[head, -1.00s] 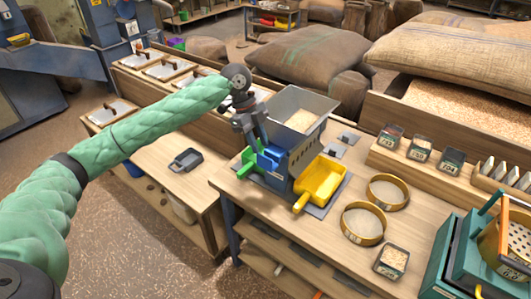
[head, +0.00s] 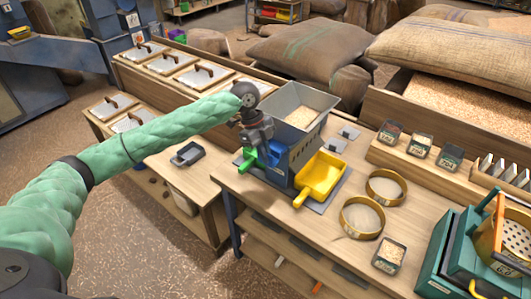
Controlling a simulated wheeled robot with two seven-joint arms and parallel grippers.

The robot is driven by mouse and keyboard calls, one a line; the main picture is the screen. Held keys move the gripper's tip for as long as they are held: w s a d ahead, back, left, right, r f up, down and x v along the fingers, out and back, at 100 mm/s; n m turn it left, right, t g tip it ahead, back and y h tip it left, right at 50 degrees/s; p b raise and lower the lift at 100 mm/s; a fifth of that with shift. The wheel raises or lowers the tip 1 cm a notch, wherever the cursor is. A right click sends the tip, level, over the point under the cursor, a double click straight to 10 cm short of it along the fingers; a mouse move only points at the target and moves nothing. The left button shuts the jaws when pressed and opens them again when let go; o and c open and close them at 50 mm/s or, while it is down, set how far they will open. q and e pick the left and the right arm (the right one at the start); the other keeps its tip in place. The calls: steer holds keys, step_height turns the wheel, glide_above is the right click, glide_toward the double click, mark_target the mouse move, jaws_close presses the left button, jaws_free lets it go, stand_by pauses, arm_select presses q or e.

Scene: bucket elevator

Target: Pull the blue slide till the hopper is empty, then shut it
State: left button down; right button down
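The grey hopper (head: 303,94) sits on a dark blue body (head: 304,148) on the bench and holds pale grain (head: 300,119). The blue slide (head: 262,160) is at the body's left side, mostly hidden behind my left gripper. A green handle (head: 249,160) shows just left of it. A yellow scoop-shaped tray (head: 320,178) lies on the right side of the body. My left gripper (head: 258,146) points down at the blue slide. Its fingers are largely hidden, so its grip cannot be seen. My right gripper is not in view.
Two round sieves (head: 361,218) and a small box of grain (head: 389,254) stand on the bench right of the hopper. A teal machine (head: 470,250) is at the lower right. A black tray (head: 187,154) lies on the lower left table.

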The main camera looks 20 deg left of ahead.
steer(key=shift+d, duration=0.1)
